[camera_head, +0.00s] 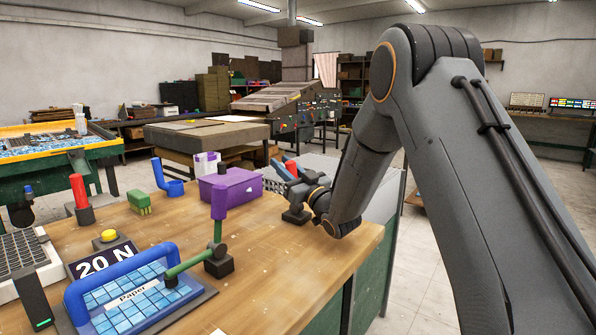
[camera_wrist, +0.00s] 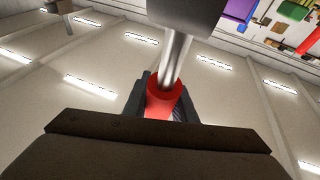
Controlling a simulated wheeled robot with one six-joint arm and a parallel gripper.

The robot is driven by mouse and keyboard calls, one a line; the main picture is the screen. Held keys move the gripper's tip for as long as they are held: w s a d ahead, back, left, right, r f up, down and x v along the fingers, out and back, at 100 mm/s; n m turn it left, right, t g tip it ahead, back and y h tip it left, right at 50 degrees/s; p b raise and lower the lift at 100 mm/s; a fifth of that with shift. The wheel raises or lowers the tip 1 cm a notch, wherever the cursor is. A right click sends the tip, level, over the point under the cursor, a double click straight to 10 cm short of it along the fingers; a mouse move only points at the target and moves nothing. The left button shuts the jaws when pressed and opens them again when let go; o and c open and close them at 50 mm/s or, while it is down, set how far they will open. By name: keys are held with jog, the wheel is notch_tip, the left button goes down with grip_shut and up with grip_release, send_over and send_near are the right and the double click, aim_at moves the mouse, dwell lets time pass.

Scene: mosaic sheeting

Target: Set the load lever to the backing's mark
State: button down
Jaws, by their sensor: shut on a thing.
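A lever with a red handle (camera_head: 291,168) and a dark base (camera_head: 296,215) stands near the right end of the wooden bench. My gripper (camera_head: 288,174) is shut on the red handle. In the wrist view the red handle (camera_wrist: 163,98) sits between the fingers, and its metal rod (camera_wrist: 176,58) runs to a grey block (camera_wrist: 185,12). The arm hides part of the lever, and I see no scale on it. A blue-framed sheet of blue tiles (camera_head: 115,309) lies at the front left, with a label reading "Paper" (camera_head: 132,293). A sign (camera_head: 101,259) behind it reads "20 N".
A purple-handled lever with a green arm (camera_head: 219,200) stands by the tile sheet. Behind are a purple box (camera_head: 236,186), a green brush (camera_head: 139,202), a blue holder (camera_head: 168,180) and another red handle (camera_head: 79,191). The bench's front right (camera_head: 300,270) is clear.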

jog(key=c, duration=1.5)
grip_release()
jog(key=shift+o, duration=0.2)
jog(key=shift+d, duration=0.1)
jog(key=s+d+b, duration=0.2)
jog(key=s+d, duration=0.5)
jog(key=s, duration=0.3)
jog(key=shift+s+d+f, duration=0.2)
jog(key=shift+s+d, duration=0.1)
jog(key=shift+s, duration=0.05)
jog(key=shift+d, duration=0.1)
